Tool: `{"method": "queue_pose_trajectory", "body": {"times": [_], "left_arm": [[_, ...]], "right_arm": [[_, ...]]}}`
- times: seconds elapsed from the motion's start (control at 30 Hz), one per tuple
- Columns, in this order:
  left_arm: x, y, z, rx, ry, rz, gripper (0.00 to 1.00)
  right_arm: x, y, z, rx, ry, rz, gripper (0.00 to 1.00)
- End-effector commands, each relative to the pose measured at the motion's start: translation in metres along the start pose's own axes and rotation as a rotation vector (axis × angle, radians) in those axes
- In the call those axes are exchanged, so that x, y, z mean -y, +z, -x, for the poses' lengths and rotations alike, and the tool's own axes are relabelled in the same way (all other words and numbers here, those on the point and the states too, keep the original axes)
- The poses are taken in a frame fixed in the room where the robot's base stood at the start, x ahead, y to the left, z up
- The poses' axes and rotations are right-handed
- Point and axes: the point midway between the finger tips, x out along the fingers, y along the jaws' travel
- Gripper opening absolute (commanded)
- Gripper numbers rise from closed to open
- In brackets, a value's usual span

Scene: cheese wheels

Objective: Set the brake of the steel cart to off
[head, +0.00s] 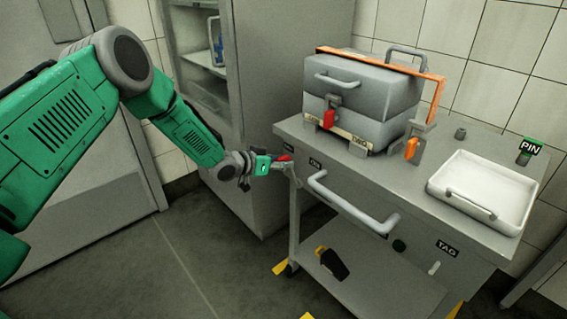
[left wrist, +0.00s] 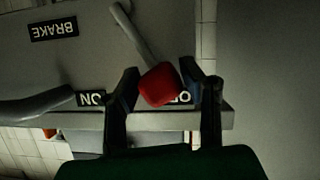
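The steel cart (head: 400,190) stands at the right of the head view. Its brake lever ends in a red knob (left wrist: 160,85), which also shows at the cart's left corner in the head view (head: 284,158). In the left wrist view, turned upside down, the knob partly covers the OFF label (left wrist: 184,97); the ON label (left wrist: 91,98) is clear to the left. My left gripper (head: 268,164) is at that corner, its fingers (left wrist: 160,80) closed in on both sides of the knob. My right gripper is not in view.
A grey case (head: 360,100) with a red latch and an orange strip stands on the cart top, beside a white tray (head: 480,188). The cart's bar handle (head: 350,208) projects in front. A grey cabinet (head: 275,80) stands behind my left gripper. The floor at left is clear.

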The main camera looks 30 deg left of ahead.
Motion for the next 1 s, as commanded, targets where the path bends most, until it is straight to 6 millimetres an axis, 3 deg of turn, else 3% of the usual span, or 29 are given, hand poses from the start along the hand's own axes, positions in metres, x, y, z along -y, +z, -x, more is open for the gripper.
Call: {"method": "queue_pose_trajectory", "body": {"times": [0.03, 0.47, 1.0], "left_arm": [[0.010, -0.004, 0.003, -0.008, -0.017, -0.002, 0.49], [0.004, -0.003, 0.007, -0.003, -0.009, -0.001, 0.50], [0.007, -0.002, 0.107, -0.006, -0.010, 0.002, 0.50]], "right_arm": [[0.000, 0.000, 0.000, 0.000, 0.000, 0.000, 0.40], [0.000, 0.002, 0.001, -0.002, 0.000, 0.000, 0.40], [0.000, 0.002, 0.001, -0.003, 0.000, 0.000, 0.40]]}}
